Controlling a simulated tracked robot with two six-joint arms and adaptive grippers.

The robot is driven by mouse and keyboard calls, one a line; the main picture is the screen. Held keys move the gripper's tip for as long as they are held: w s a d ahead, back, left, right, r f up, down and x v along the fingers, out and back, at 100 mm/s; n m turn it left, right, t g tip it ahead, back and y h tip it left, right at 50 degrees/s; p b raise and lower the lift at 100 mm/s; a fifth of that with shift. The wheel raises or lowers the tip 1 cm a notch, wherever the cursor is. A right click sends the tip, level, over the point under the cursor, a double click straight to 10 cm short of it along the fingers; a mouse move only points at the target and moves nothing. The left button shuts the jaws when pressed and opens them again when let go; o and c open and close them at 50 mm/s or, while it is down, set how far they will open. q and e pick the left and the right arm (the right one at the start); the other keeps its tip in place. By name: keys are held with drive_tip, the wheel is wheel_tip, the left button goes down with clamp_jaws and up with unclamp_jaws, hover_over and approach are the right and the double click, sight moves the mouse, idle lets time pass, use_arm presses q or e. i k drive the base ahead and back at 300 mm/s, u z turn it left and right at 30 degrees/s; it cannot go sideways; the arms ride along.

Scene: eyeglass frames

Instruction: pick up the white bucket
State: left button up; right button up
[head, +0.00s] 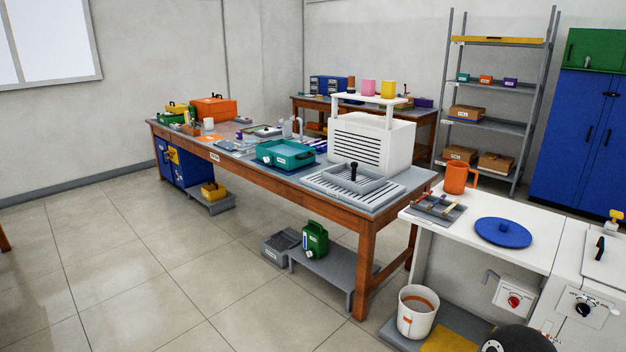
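The white bucket (416,313) stands upright at the lower right in the head view. It has an orange-brown band near its rim and an open top. It rests on a low grey platform (458,322) beside the white counter (475,229). Neither of my grippers can be made out in the head view. A dark rounded shape at the bottom edge, right of the bucket, is cut off, and I cannot tell what it is.
A long wooden workbench (240,160) runs across the middle with several tools and boxes on it. A green canister (315,239) and a grey bin (281,246) stand low beside it. A yellow mat (450,341) lies near the bucket. The tiled floor (180,270) at left is clear.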

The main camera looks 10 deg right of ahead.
sight(419, 305)
drive_tip(key=z, duration=0.25)
drive_tip(key=i, duration=1.75)
drive_tip(key=z, duration=0.65)
drive_tip(key=i, duration=1.15)
drive_tip(key=z, duration=0.3)
